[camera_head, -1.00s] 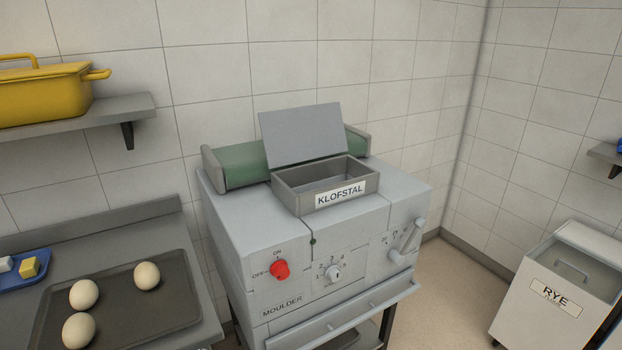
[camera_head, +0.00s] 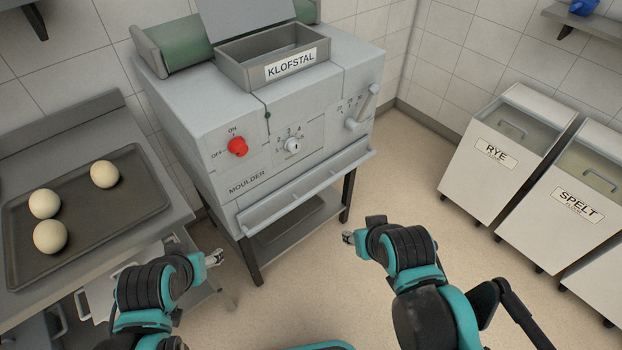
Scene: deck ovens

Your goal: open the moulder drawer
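The grey moulder (camera_head: 217,113) stands at the upper middle, with a red switch, a dial and a lever on its front. Its drawer (camera_head: 305,190) is the long low front below the MOULDER lettering, with a lip along it. It looks shut, though its edges are hard to make out. My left gripper (camera_head: 215,258) is at the lower left, in front of and below the drawer's left end. My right gripper (camera_head: 348,237) is in front of the moulder's right leg, below the drawer's right end. Both are apart from the drawer; their fingers are too small to read.
A dark tray (camera_head: 84,215) with three pale dough balls lies on the left counter. An open box marked KLOFSTAL (camera_head: 290,67) sits on the moulder. RYE (camera_head: 482,178) and SPELT (camera_head: 548,225) bins stand at right. The floor between is clear.

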